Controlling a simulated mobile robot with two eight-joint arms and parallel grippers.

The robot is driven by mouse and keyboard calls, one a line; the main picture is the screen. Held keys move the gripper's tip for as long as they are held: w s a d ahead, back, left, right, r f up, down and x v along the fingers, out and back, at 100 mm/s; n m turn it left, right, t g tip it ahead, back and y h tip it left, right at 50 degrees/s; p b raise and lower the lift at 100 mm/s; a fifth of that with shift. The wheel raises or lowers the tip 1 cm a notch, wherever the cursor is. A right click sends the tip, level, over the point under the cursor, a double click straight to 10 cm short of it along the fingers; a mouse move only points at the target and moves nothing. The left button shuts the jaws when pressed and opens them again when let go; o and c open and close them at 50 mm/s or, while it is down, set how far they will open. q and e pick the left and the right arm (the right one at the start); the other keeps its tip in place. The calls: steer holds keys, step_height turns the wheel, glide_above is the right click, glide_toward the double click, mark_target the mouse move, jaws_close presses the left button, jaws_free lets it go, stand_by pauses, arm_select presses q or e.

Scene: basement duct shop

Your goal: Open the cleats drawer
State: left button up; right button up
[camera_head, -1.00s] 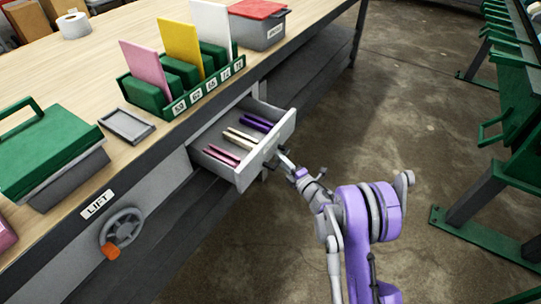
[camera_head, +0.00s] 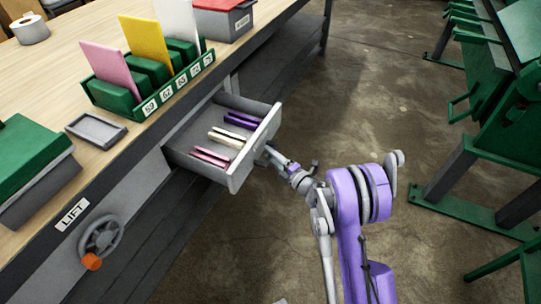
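The drawer (camera_head: 184,158) stands open under the workbench edge. Pink, cream and purple strips (camera_head: 226,138) lie in it in separate groups. My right gripper (camera_head: 265,155) is at the drawer's front panel, on its outer face. The fingertips are small and partly hidden against the panel, so I cannot tell whether they are closed on a handle. My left gripper is not in view.
On the workbench (camera_head: 60,68) stand a green rack (camera_head: 150,108) with coloured cards, a small grey tray (camera_head: 97,130) and a green-lidded box (camera_head: 30,165). A handwheel (camera_head: 101,236) sticks out below the LIFT label. Green-framed equipment (camera_head: 480,150) stands at right; the floor between is clear.

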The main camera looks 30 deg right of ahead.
steer(key=shift+s, duration=0.1)
steer(key=p+v, duration=0.1)
steer(key=v, duration=0.9)
steer(key=shift+s+d, duration=0.15)
steer(key=shift+s, duration=0.1)
